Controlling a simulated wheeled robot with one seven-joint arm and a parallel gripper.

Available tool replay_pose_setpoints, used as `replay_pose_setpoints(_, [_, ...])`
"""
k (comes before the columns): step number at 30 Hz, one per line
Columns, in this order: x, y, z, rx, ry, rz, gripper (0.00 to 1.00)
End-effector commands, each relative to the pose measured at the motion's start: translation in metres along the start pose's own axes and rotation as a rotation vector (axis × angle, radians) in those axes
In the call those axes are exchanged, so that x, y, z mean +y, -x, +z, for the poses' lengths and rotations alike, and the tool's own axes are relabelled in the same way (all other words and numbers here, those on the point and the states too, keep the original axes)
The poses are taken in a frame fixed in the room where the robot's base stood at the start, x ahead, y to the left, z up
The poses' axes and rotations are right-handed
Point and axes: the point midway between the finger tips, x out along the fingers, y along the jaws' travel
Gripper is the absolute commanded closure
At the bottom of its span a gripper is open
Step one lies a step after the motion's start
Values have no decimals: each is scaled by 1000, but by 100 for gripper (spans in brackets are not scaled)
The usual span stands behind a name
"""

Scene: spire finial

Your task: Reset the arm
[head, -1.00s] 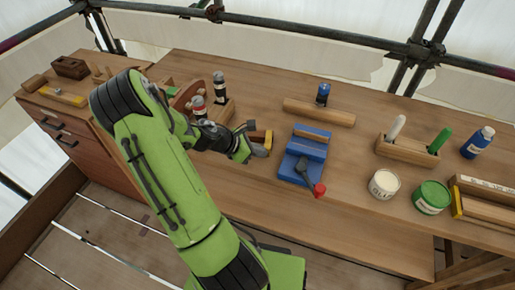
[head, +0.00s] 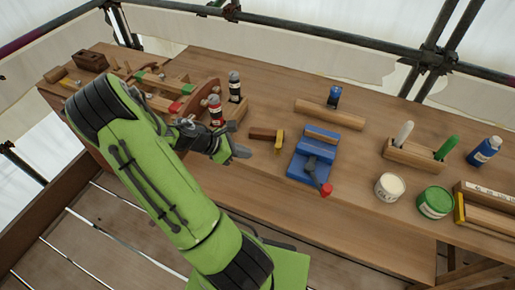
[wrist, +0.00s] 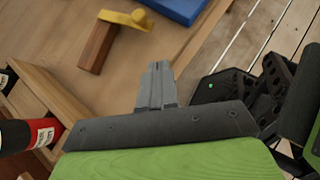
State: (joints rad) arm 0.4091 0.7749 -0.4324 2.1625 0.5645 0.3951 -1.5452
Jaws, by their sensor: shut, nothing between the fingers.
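My green arm reaches up over the left part of the workbench (head: 260,185) in the head view. My gripper (head: 243,152) is shut and empty, above the bench near its front edge. In the wrist view the gripper's grey fingers (wrist: 157,80) are together over bare wood. A wooden tool with a yellow end (head: 266,134) lies just beyond the fingertips, apart from them; it also shows in the wrist view (wrist: 98,44).
A blue vise (head: 314,156) with a red-tipped handle is right of my gripper. Red-labelled (head: 215,112) and black (head: 235,86) bottles stand in a wooden holder close behind it. A glue pot (head: 388,187) and green tin (head: 435,202) stand farther right.

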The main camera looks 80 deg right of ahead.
Motion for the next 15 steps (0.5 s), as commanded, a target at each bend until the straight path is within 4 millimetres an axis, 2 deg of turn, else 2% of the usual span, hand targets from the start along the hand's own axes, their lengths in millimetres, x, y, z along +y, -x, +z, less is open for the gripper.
replay_pose_setpoints(1, [-1, 14, 2, 1, 0, 5, 100])
replay_pose_setpoints(3, [-4, 28, 2, 0, -1, 4, 100])
replay_pose_setpoints(6, [-7, 39, 2, 0, 0, 1, 100])
replay_pose_setpoints(15, [-9, 43, 1, -1, -2, -1, 100])
